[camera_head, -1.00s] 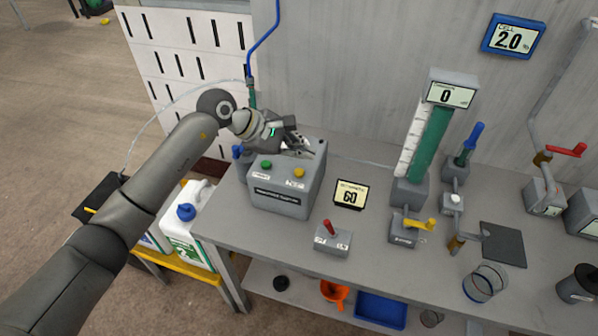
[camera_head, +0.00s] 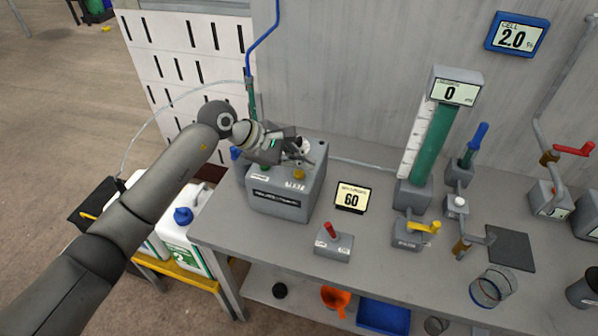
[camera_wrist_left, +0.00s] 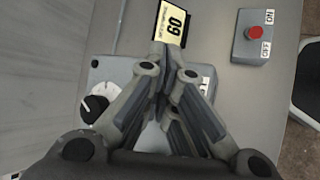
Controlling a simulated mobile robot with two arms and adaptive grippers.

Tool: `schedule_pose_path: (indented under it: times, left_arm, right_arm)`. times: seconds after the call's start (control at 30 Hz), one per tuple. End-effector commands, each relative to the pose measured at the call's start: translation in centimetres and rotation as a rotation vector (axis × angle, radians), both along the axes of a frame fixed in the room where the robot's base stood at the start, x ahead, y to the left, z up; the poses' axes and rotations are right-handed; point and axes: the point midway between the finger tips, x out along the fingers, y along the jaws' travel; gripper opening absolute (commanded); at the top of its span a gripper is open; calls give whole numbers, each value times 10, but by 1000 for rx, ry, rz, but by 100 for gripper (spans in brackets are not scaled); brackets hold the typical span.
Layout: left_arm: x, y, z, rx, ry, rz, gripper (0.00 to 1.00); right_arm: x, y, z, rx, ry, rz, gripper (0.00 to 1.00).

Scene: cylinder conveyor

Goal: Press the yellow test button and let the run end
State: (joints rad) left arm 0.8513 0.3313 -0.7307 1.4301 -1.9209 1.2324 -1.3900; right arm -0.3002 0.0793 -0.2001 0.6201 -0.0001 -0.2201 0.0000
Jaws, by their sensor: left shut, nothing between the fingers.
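The yellow test button (camera_head: 299,174) is on the sloped top of a grey control box (camera_head: 277,202) at the left end of the bench. A green button (camera_head: 266,168) is to its left, partly covered by my gripper. My left gripper (camera_head: 311,160) is shut and empty, just above and behind the yellow button in the head view; I cannot tell whether it touches the box. In the left wrist view the shut fingers (camera_wrist_left: 170,62) cover the middle of the box (camera_wrist_left: 112,72) and hide the yellow button. My right gripper is out of view.
A small display (camera_head: 352,197) reading 60 stands right of the box. A red-lever switch box (camera_head: 334,243) is in front of it. A black knob (camera_wrist_left: 96,104) is on the control box. A green column gauge (camera_head: 428,145) reads 0. White jugs (camera_head: 184,240) stand left of the bench.

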Motion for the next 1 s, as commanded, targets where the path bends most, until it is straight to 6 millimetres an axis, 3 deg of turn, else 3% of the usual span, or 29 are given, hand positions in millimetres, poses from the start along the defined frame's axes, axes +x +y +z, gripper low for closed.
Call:
schedule_pose_path:
  times: [0.73, 1.0]
  left_arm:
    - [0, 0, -1, 0, 0, 0, 0]
    - [0, 0, -8, 1, 0, 1, 0]
  right_arm:
    - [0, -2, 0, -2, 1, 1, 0]
    - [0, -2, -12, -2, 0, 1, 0]
